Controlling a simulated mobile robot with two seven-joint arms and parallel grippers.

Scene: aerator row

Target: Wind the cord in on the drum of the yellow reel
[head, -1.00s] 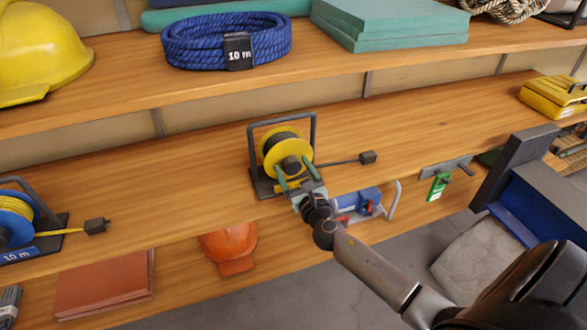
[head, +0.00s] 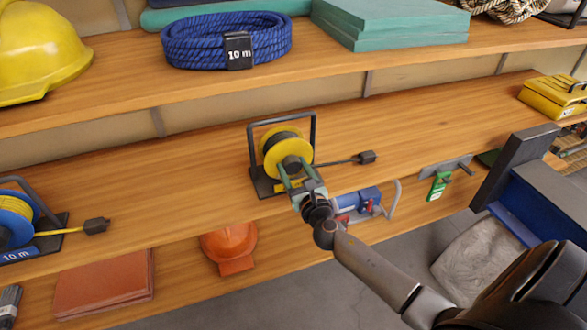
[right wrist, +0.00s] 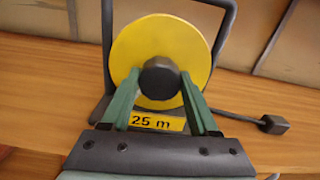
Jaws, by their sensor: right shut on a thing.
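The yellow reel (head: 299,148) stands on the middle shelf in a dark frame. Its face, dark round hub knob (right wrist: 160,78) and "25 m" label (right wrist: 157,122) show in the right wrist view. Dark cord (head: 334,163) runs out to the right along the shelf to a dark plug (head: 367,157), which also shows in the right wrist view (right wrist: 274,124). My right gripper (head: 292,166) is at the front of the reel, its green fingers on both sides of the knob and shut on it. My left gripper is not in view.
A blue reel (head: 14,220) with yellow cord and a plug stands at the left. A blue rope coil (head: 226,50) lies on the upper shelf. An orange helmet (head: 230,246) and a blue tool (head: 357,201) are below.

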